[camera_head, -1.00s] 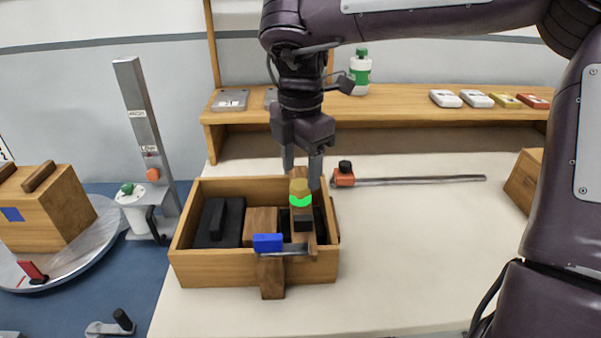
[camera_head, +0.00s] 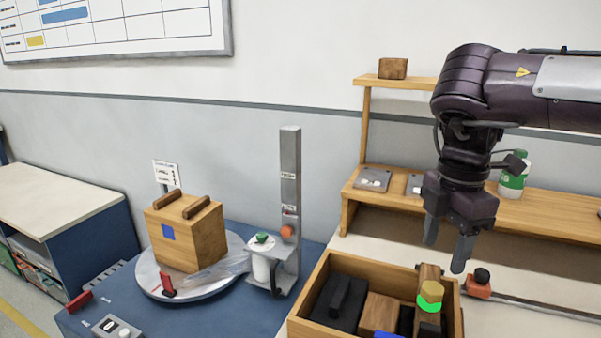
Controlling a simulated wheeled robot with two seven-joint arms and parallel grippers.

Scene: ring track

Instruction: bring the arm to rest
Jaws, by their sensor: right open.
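My right gripper (camera_head: 447,246) hangs from the arm that comes in from the right. Its two fingers are apart, point down and hold nothing. In the picture it is above the back right part of the wooden tray (camera_head: 302,328). Just below it in the picture is a wooden piece with a yellow knob and bright green band (camera_head: 431,293), standing in the tray. I cannot tell the exact gap between them. My left gripper is not in view.
The tray also holds a black block (camera_head: 338,300) and wooden blocks. A wooden shelf (camera_head: 391,195) stands behind, with a white-green bottle (camera_head: 514,176). At left, a wooden box (camera_head: 187,232) sits on a round turntable (camera_head: 160,284) beside a grey post (camera_head: 290,190). An orange clamp (camera_head: 478,286) lies right of the tray.

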